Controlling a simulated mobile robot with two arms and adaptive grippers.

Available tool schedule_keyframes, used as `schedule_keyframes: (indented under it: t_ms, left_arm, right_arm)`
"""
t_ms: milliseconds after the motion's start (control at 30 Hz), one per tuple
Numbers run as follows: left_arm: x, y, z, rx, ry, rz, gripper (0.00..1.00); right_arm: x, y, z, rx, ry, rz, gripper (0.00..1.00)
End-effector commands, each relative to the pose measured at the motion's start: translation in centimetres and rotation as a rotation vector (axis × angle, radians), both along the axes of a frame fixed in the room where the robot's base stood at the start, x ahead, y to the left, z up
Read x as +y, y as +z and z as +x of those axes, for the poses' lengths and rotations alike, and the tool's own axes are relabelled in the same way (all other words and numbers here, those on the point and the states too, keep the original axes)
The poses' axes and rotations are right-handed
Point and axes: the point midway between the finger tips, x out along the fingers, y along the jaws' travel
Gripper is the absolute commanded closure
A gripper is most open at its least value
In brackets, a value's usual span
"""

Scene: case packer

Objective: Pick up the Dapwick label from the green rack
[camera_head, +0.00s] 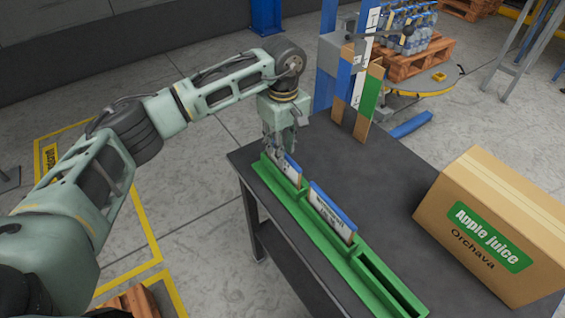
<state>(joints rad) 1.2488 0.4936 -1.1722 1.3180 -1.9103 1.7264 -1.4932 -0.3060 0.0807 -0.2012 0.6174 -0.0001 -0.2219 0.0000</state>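The green rack (308,228) lies along the left side of the dark table. A card with a blue top edge (292,170) stands in its far slot, partly hidden by my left gripper. A second white card with a blue top edge (330,211) stands upright in the middle slot; its print is too small to read. The near slot is empty. My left gripper (280,150) points down at the far slot, its fingers at the far card. I cannot tell whether they are closed on it. My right gripper is not in view.
A cardboard "Apple juice Orchava" box (490,235) stands on the table (385,185) at the right. Upright boards (365,103) and a blue post stand at the table's far edge. Behind, a pallet (420,60) carries bottles. The table between rack and box is clear.

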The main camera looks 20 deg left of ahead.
Motion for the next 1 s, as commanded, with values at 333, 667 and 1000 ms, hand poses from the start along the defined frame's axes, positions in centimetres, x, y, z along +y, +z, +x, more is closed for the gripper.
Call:
schedule_keyframes:
  t_ms: [333,667,1000]
  left_arm:
    - [-0.1,-2.3,0.0,0.000,0.001,-0.003,0.73]
    - [-0.1,-2.3,0.0,0.000,0.001,-0.003,0.94]
    - [-0.1,-2.3,0.0,-0.001,0.001,-0.003,1.00]
  right_arm:
    - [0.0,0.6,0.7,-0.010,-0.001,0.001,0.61]
    - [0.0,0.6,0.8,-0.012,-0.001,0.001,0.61]
    - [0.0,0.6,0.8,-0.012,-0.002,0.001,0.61]
